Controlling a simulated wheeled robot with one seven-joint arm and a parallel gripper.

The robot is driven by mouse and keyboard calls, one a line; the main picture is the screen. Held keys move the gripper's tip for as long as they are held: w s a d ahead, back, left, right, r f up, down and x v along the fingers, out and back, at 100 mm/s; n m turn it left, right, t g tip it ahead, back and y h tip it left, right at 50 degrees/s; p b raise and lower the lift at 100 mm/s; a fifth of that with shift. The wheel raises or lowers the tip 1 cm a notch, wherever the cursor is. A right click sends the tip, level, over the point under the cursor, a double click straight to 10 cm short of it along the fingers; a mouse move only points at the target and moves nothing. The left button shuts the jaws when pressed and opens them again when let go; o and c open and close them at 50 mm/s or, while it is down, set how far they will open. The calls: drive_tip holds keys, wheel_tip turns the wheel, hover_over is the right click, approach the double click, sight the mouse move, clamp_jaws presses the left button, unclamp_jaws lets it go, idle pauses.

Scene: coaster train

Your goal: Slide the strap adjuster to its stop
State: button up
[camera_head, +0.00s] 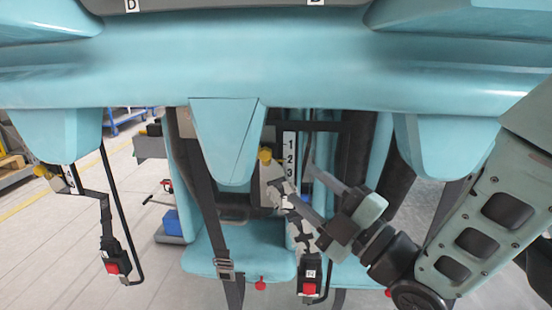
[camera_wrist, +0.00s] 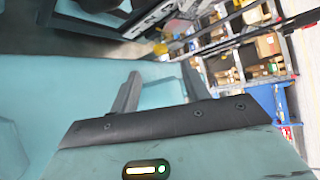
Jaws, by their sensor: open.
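A black strap (camera_head: 205,190) hangs down past the central teal restraint (camera_head: 225,140) in the head view. A metal strap adjuster (camera_head: 224,265) sits low on it, in front of the seat. My gripper (camera_head: 300,185) is to the upper right of this adjuster and apart from it, near the number plate (camera_head: 290,155) marked 1, 2, 3. Its two fingers are spread, with nothing seen between them; the wrist view shows them too (camera_wrist: 158,90). The adjuster cannot be made out in the wrist view.
A yellow knob (camera_head: 264,155) is beside the number plate. Buckles with red buttons hang at left (camera_head: 113,262) and below my gripper (camera_head: 310,284). The teal seat (camera_head: 200,262) is below. The restraint bar (camera_head: 270,70) spans above. Shelves (camera_wrist: 245,50) stand beyond.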

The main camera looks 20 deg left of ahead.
sight(275, 162)
drive_tip(key=x, duration=0.8)
drive_tip(key=shift+a+r, duration=0.15)
drive_tip(key=shift+a, duration=0.15)
